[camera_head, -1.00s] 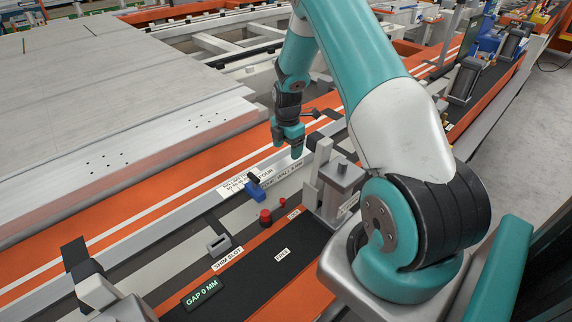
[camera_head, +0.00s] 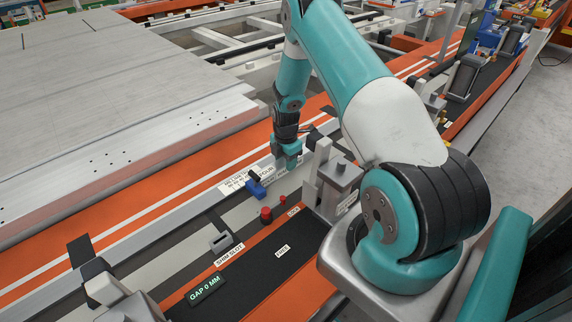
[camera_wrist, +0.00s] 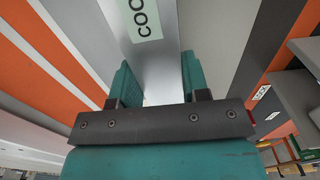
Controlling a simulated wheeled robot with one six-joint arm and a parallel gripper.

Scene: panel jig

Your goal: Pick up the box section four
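A pale grey box section (camera_head: 290,175) with white printed labels lies along the jig in the head view, running up to the right. The end of its label seems to read "FOUR". A blue clamp (camera_head: 256,189) stands at its near part. My gripper (camera_head: 287,161) points down over the bar's far part. In the wrist view the grey bar (camera_wrist: 158,60) runs between my two teal fingers (camera_wrist: 160,82), one on each side. The fingers look apart, and no firm contact with the bar shows. Part of the bar is hidden by my gripper.
A grey metal block fixture (camera_head: 335,180) stands just right of my gripper. A red button (camera_head: 266,215), a shim slot (camera_head: 220,241) and a "GAP 0 MM" display (camera_head: 205,289) lie nearer. A large grey panel (camera_head: 110,90) fills the left.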

